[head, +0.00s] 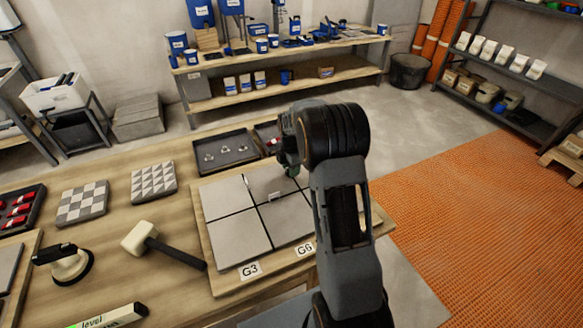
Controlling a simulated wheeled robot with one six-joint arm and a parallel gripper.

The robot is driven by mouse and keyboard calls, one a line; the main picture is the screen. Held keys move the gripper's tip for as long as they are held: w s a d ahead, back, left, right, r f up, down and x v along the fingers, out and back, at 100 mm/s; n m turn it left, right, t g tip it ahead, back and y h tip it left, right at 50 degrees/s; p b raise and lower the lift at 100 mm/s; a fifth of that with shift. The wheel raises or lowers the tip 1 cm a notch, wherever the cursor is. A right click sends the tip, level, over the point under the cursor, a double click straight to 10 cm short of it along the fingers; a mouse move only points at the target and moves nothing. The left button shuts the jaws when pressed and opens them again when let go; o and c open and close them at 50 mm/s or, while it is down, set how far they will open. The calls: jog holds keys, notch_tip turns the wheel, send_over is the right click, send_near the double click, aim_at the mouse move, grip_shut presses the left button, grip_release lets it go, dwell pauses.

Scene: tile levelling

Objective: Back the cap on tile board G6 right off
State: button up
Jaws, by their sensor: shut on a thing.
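The tile board (227,232) lies on the wooden bench, with large grey tiles divided by dark joints. The G6 label (304,249) is on its front edge, to the right of the G3 label (250,270). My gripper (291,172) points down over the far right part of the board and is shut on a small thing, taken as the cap. The cap itself is mostly hidden by my wrist and too small to make out clearly. Small pale clips stand in the joints, one near the middle (273,197) and one farther back (246,181).
A dark tray (225,163) with small metal pieces lies behind the board. A mallet (158,243), a suction cup (68,264), a level (108,318) and two patterned tile samples (83,203) lie to the left. My arm covers the board's right side.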

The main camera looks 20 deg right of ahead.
jog(key=o, duration=0.9)
jog(key=shift+o, duration=0.2)
jog(key=shift+r, duration=0.1)
notch_tip(320, 180, up, 14)
dwell(0.4)
